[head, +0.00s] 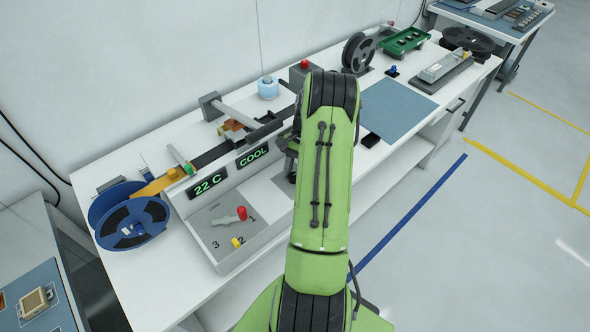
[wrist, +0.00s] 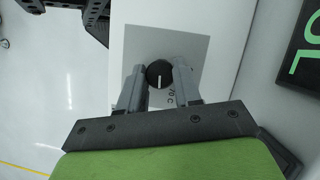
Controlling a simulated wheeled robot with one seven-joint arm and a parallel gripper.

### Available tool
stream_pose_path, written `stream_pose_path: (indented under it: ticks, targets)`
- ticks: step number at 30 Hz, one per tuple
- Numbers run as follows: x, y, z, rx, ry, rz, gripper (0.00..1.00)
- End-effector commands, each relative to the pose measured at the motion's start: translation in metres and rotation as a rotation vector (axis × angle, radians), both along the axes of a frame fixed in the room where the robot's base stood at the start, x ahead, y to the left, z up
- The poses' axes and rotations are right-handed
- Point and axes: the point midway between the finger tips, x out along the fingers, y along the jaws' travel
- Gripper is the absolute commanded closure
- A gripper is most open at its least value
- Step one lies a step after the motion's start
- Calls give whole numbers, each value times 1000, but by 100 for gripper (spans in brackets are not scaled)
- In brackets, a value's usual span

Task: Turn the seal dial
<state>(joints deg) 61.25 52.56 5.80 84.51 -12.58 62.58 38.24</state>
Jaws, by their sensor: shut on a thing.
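The seal dial (wrist: 159,74) is a round black knob with a white pointer line, on a grey panel (wrist: 190,45) of the machine. In the wrist view my gripper (wrist: 159,78) has one finger on each side of the dial and is shut on it. The pointer line runs nearly straight up and down in that view. Part of the lettering beside the dial is covered by the right finger.
The machine shows lit displays "22 C" (head: 208,183) and "COOL" (head: 254,155). A lever with a red knob (head: 242,213) sits by marks 1, 2 and 3. A blue reel (head: 130,217) stands left. A blue mat (head: 398,108) lies right of my arm.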

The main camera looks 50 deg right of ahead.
Motion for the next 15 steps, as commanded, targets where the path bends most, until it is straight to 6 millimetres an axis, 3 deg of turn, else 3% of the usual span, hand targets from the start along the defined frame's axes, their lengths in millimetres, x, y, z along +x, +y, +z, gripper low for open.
stream_pose_path:
  ticks: [15]
  targets:
    - [3, 0, 0, -3, 0, 360, 97]
